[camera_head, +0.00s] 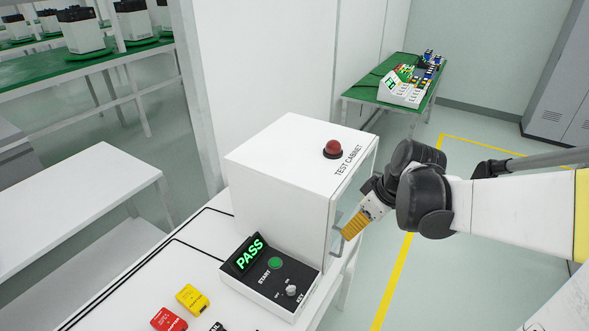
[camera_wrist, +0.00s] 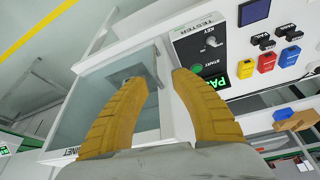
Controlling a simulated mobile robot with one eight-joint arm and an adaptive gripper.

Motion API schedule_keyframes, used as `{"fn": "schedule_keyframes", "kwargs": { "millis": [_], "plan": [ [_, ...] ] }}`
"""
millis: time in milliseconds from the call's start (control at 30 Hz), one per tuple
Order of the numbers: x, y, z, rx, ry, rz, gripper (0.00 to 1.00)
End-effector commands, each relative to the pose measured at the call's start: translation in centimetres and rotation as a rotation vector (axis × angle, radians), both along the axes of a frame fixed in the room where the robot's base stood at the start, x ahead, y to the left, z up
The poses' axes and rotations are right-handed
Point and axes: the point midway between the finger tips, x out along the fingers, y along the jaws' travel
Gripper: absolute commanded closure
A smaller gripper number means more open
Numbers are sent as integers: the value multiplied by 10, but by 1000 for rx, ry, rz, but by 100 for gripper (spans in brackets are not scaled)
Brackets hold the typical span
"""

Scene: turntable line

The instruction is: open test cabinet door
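The white test cabinet (camera_head: 285,160) stands on the bench with a red dome light on top. Its glazed door (camera_head: 346,205) faces right in the head view and looks shut against the body. In the wrist view, the door's clear pane (camera_wrist: 95,105) lies behind the fingers. A grey door handle (camera_head: 337,222) sticks out near the door's front edge; it also shows in the wrist view (camera_wrist: 157,66). My gripper (camera_head: 349,231) is at the handle, with its two yellow fingers (camera_wrist: 162,78) apart. The handle lies between or just beyond the tips; contact is unclear.
A tester box (camera_head: 270,277) showing PASS stands beside the cabinet's front. Yellow (camera_head: 192,298) and red (camera_head: 168,320) blocks lie nearby on the white bench (camera_head: 135,290). A green-topped table (camera_head: 365,88) stands behind. The floor right of the cabinet, with yellow lines, looks clear.

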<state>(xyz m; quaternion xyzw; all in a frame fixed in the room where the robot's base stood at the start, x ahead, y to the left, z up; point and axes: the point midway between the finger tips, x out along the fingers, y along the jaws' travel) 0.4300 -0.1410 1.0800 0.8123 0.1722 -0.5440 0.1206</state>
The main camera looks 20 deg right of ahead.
Motion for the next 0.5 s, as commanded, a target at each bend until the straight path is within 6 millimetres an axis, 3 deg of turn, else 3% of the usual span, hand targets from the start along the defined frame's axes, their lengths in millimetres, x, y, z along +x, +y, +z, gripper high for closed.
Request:
{"fn": "schedule_keyframes", "kwargs": {
  "millis": [100, 233, 500],
  "plan": [
    [2, -12, -1, 9, 0, 34, 70],
    [6, -12, -14, 10, -1, 46, 70],
    [24, -2, -64, 8, -2, 45, 70]
  ]
}}
